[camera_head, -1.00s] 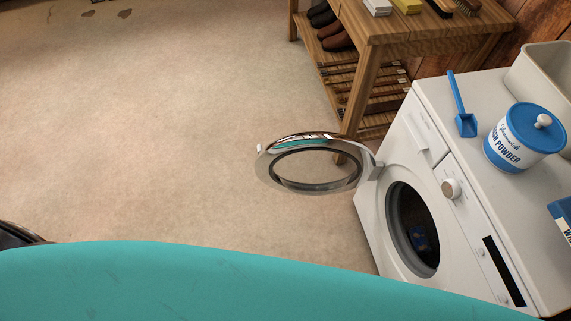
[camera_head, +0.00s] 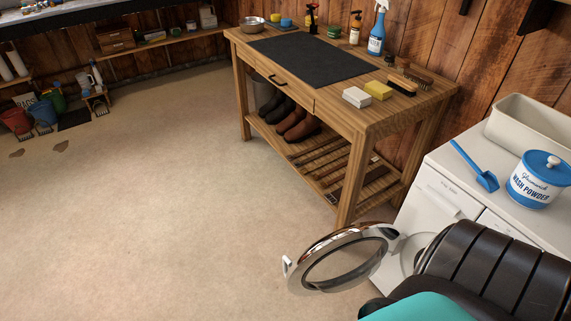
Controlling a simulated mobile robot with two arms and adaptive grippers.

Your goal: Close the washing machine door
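The white washing machine (camera_head: 436,196) stands at the right edge of the view. Its round door (camera_head: 341,262), a chrome ring with a clear glass centre, is wide open and sticks out to the left from its hinge. My black and teal arm part at the lower right covers most of the machine's front, including the drum opening. Neither of my grippers is in view.
A wooden workbench (camera_head: 399,102) with a dark mat stands behind the door, close to the machine. A wash powder tub (camera_head: 538,184), a blue scoop (camera_head: 478,168) and a cream bin (camera_head: 524,129) are on the machine. The floor to the left is clear.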

